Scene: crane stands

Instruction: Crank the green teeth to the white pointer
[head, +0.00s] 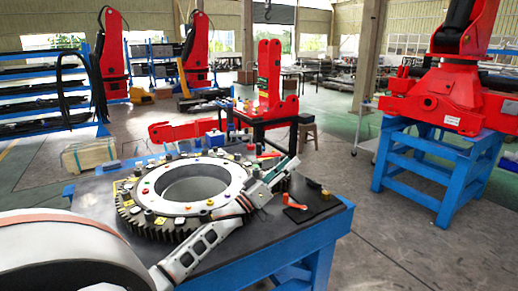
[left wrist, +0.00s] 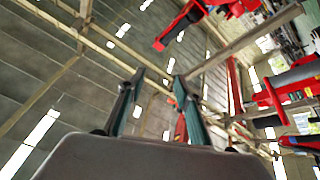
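A large dark gear ring (head: 140,222) with teeth around its rim lies flat on the table in the head view. Its pale inner ring (head: 165,205) surrounds a round opening, and small white, yellow, red and dark pieces sit on top. I cannot make out which teeth are green or which piece is the white pointer. My left gripper (head: 284,168) is at the ring's right side, and my forearm hides part of its front right. In the left wrist view its two fingers (left wrist: 158,100) stand apart with nothing between them. My right gripper is not in view.
The blue table (head: 290,250) has a dark top (head: 245,250), clear at the front. An orange-red tool (head: 294,202) and a small yellow block (head: 326,194) lie at its right. Open floor (head: 410,245) lies between.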

